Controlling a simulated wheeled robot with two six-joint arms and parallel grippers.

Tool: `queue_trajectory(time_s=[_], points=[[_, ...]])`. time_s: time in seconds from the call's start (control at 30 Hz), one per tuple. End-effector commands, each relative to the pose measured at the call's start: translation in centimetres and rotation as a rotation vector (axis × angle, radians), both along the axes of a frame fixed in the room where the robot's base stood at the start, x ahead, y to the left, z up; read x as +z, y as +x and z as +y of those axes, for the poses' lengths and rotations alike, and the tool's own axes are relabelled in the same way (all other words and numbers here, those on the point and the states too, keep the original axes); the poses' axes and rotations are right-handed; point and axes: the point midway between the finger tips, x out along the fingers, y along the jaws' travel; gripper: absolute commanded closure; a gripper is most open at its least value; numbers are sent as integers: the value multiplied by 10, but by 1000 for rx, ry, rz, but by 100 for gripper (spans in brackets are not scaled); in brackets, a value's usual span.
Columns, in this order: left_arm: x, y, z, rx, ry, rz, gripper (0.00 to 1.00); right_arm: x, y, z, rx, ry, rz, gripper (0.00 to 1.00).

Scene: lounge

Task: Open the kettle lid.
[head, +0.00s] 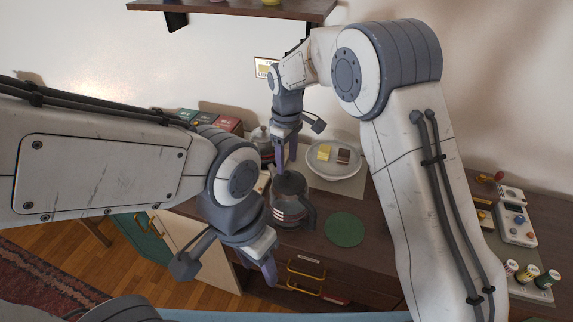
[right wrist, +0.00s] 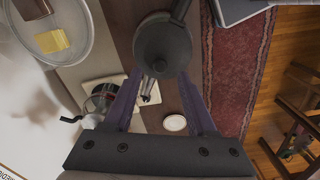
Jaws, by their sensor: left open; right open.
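The dark kettle (head: 288,212) stands upright on the wooden cabinet top, its handle towards the right in the head view. Its round dark lid (head: 289,183) looks closed. In the right wrist view the dark lid (right wrist: 163,42) lies between and just beyond the fingertips, with a small knob at its edge. My right gripper (head: 285,157) points down over the kettle, open and empty; it also shows in the right wrist view (right wrist: 160,82). Whether a finger touches the lid I cannot tell. My left gripper (head: 266,266) is open and empty, lower and nearer, in front of the cabinet drawers.
A green round mat (head: 345,229) lies right of the kettle. Behind it is a plate (head: 348,170) with a yellow and a brown block. A metal-and-glass pot (head: 262,143) stands behind my right gripper. A small machine (head: 515,220) and several jars are at far right.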

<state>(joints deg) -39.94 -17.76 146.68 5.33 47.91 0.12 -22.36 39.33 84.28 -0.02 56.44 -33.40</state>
Motion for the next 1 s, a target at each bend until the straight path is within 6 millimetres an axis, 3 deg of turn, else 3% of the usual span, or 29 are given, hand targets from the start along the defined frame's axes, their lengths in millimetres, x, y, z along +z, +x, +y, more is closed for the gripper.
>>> queue_trajectory(time_s=[0.23, 0.57, 0.6, 0.73, 1.0], points=[[10, 0, 0, 1, 0, 0, 50, -30, -1, 0, -1, 0, 1, 43], [10, 0, 0, 1, 0, 0, 50, -36, 0, 0, -1, 1, -1, 43], [10, 0, 0, 1, 0, 0, 50, -36, 0, 0, -1, 1, -1, 47], [10, 0, 0, 1, 0, 0, 50, -36, 0, 0, -1, 1, -1, 97], [10, 0, 0, 1, 0, 0, 50, -35, 0, 0, -1, 1, -1, 100]])
